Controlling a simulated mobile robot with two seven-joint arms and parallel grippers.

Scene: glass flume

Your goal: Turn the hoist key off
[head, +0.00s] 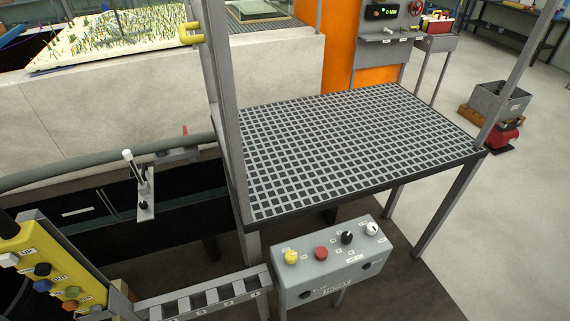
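A grey control box (325,277) stands low at the bottom centre, in front of the grated platform. Its sloped top carries a yellow knob (291,257), a red button (321,253), a black knob (347,238) and a whitish round fitting (372,229) at the right end. The small labels on it are too blurred to read surely. I cannot tell for certain which fitting is the hoist key, or which way it is turned. Neither of my grippers is in view.
A grated platform (350,140) with upright posts stands behind the box. A yellow button panel (45,275) and a slotted grey rack (205,298) are at lower left. A grey bin (498,101) stands at right. The floor (500,220) at right is clear.

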